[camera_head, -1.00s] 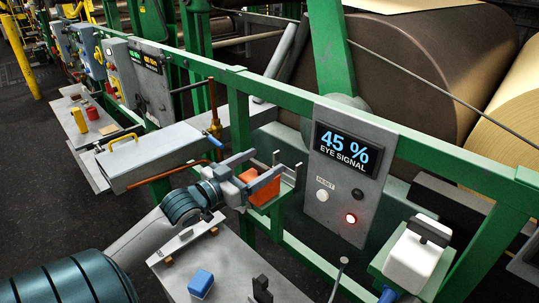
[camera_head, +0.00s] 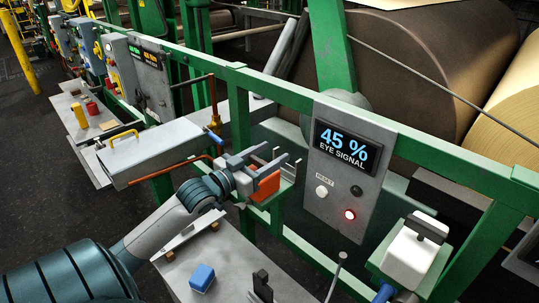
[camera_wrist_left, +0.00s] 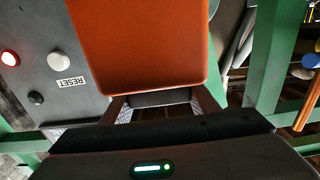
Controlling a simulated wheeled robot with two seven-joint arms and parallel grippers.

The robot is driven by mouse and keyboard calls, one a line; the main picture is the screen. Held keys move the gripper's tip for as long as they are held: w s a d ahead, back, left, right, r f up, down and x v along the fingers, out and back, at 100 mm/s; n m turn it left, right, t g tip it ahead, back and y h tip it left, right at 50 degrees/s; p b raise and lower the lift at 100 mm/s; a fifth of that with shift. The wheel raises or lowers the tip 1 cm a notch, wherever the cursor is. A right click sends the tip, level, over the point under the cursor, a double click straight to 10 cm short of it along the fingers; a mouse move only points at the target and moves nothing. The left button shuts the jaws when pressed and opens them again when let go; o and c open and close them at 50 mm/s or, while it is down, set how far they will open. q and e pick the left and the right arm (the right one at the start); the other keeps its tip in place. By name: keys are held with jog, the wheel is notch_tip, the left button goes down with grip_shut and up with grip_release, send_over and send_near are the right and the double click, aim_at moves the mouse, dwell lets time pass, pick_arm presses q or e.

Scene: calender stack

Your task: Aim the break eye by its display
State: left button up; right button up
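The eye's display (camera_head: 342,147) reads "45 % EYE SIGNAL" on the grey panel (camera_head: 321,217). An orange box (camera_head: 264,189), which looks like the break eye, is beside the green rail, left of the panel. My left gripper (camera_head: 272,161) is at this box, its two fingers apart with orange showing between them. In the left wrist view the orange box (camera_wrist_left: 145,45) fills the upper middle and hides the fingertips. I cannot tell whether the fingers press on it. My right gripper is not in view.
The panel has a white RESET button (camera_head: 321,192), a dark button (camera_head: 357,191) and a lit red lamp (camera_head: 349,215). A blue block (camera_head: 202,278) lies on the grey tray below. A white box (camera_head: 408,260) stands at right. Green rails and large rolls lie behind.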

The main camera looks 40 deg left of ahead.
pick_arm(q)
jog(key=shift+d+f+m+h+b, duration=0.1)
jog(key=shift+d+m+h+b, duration=0.05)
jog(key=shift+m+h+b, duration=0.65)
jog(key=shift+h, duration=0.3)
jog(key=shift+d, duration=0.1)
jog(key=o, duration=1)
jog(key=shift+o, duration=0.2)
jog(key=shift+s, duration=0.1)
